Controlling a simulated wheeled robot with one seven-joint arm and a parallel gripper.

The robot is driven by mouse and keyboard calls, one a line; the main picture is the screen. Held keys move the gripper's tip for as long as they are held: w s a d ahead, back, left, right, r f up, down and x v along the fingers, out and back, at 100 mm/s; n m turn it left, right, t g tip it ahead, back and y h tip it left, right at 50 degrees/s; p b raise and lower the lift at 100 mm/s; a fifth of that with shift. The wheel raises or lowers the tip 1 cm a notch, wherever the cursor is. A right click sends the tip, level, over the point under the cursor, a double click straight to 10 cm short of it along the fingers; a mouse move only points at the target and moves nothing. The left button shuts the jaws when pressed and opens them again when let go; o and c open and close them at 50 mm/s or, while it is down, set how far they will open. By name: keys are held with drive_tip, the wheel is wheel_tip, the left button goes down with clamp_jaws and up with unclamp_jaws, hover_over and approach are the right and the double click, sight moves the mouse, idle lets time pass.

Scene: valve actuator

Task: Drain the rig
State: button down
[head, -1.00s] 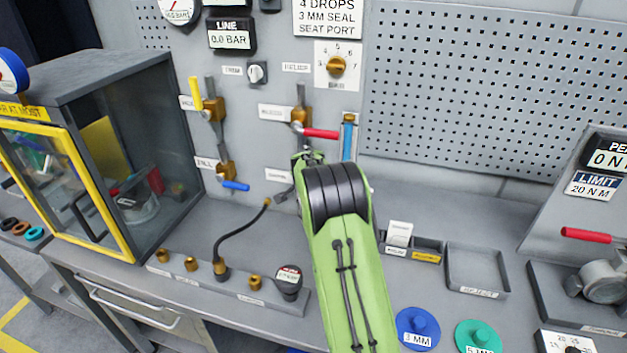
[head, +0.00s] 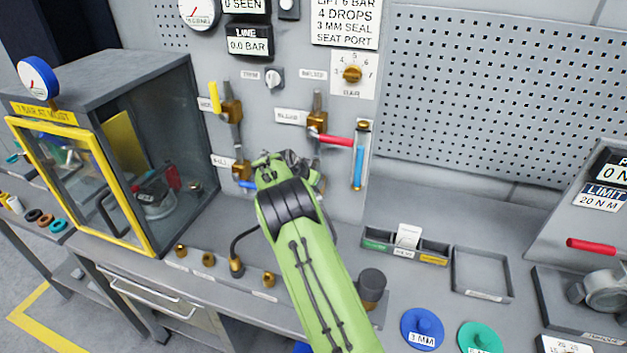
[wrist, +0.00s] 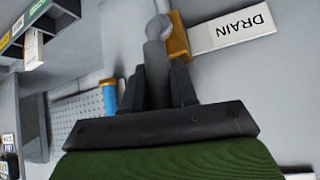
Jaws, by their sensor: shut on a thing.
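In the wrist view, a white DRAIN label (wrist: 232,27) sits beside a brass valve body (wrist: 178,42). A grey, round-ended handle (wrist: 155,50) stands in front of the brass body. My gripper (wrist: 158,80) is shut on this handle, its dark fingers on either side. In the head view, my green arm covers the drain valve and the gripper's contact. The panel also has a yellow lever (head: 215,95) pointing up, a red lever (head: 337,140) pointing right and a mostly hidden blue lever (head: 248,185). The line display (head: 249,41) reads 0.0 BAR.
A glass cabinet (head: 165,130) with a yellow-framed door stands left. A sight tube (head: 359,165) with blue in it is right of the arm. A black hose (head: 240,250), trays (head: 482,275) and blue (head: 422,328) and green (head: 480,337) discs occupy the bench.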

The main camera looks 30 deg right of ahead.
drive_tip(key=c, duration=1)
unclamp_jaws()
drive_tip(key=b+v, duration=0.1)
drive_tip(key=v, duration=1.4)
drive_tip(key=shift+s+a+r+b, duration=0.15)
drive_tip(key=shift+a+r+b, duration=0.1)
drive_tip(key=shift+a+b, duration=0.1)
